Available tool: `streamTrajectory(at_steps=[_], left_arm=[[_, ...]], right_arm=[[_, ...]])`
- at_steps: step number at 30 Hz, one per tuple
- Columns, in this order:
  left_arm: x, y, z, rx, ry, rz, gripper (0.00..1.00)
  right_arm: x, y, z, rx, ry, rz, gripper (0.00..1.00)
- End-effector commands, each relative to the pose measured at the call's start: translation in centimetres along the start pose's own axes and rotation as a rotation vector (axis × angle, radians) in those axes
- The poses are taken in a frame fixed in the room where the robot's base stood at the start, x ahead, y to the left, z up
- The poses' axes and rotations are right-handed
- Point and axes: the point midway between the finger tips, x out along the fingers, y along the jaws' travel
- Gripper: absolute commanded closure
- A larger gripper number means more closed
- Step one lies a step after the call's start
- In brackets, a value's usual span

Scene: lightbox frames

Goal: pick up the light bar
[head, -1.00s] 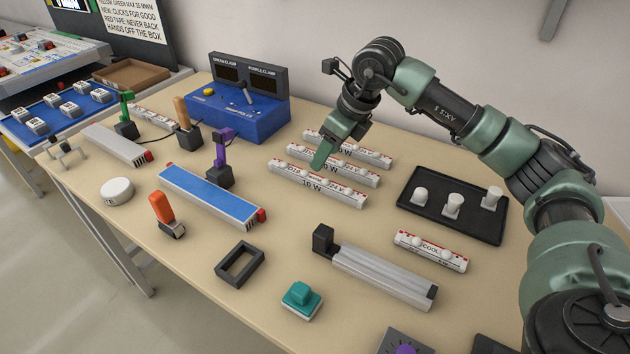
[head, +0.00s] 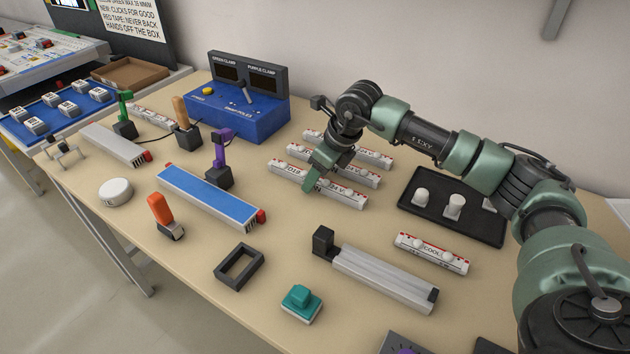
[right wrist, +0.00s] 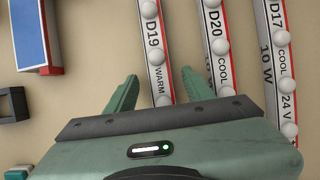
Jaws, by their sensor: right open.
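Three white light bars with round white domes and red-marked ends lie side by side on the table. The nearest, marked D19 WARM (right wrist: 155,50), also shows in the head view (head: 290,178). The middle one is marked D20 COOL (right wrist: 218,45); the far one is D17 COOL (right wrist: 279,50). My right gripper (right wrist: 159,76) is open and empty, its green fingers on either side of the D19 bar in the wrist view. In the head view the gripper (head: 312,180) hides part of that bar; I cannot tell its exact height. My left gripper is not in view.
Another COOL bar (head: 431,253) lies at front right, near a grey finned profile (head: 380,276). A black tray (head: 480,226) with white knobs is to the right. A blue-topped bar (head: 210,194), purple clamp (head: 220,165) and blue control box (head: 250,115) stand left.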

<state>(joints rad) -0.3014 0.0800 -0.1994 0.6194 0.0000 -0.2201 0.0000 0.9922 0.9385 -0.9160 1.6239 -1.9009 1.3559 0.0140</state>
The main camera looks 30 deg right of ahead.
Motion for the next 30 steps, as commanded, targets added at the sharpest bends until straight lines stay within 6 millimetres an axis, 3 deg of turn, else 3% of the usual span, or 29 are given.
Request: streamTrajectory(at_steps=[1, 6, 20, 26, 30], left_arm=[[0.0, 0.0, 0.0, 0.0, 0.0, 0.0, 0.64], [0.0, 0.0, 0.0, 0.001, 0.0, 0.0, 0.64], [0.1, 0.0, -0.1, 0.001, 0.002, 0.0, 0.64], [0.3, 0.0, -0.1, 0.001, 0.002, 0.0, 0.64], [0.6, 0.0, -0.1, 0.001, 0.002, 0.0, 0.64]], right_arm=[[0.0, 0.0, 0.0, 0.0, 0.0, 0.0, 0.56], [0.0, 0.0, 0.0, 0.0, 0.0, 0.0, 1.0], [-0.9, -0.1, 0.5, 0.0, -0.004, -0.002, 1.0], [-3.8, -0.1, 1.7, 0.0, -0.007, -0.002, 1.0], [-7.3, -0.1, 3.2, -0.001, -0.008, -0.003, 1.0]])
